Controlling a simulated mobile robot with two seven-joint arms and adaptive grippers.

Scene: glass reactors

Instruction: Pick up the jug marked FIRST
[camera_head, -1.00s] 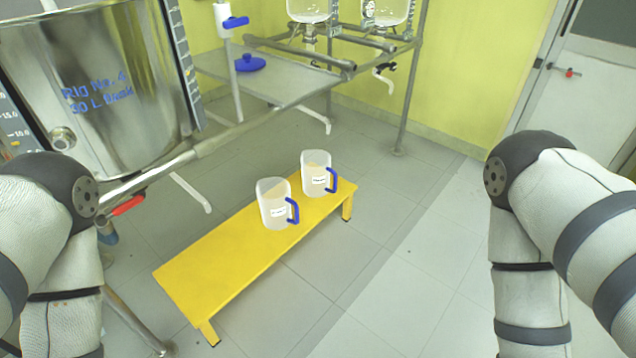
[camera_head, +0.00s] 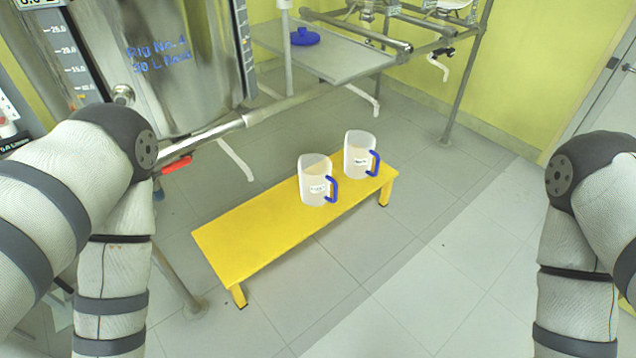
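Two white translucent jugs with blue handles stand upright on a yellow bench. The nearer jug (camera_head: 314,178) stands left of the farther jug (camera_head: 357,152), close beside it. Each carries a small white label whose writing is too small to read, so I cannot tell which is marked FIRST. Both handles face right. The yellow bench (camera_head: 252,235) stands on the floor in front of me. My two arms show at the left and right edges, apart from the jugs. Neither gripper is in view.
A large steel vessel (camera_head: 165,70) marked Rig No. 4 stands at the left behind the bench, with a metal frame and a red-handled valve (camera_head: 176,164). A grey shelf (camera_head: 335,52) holds a blue lid (camera_head: 305,37). The floor right of the bench (camera_head: 440,240) is clear.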

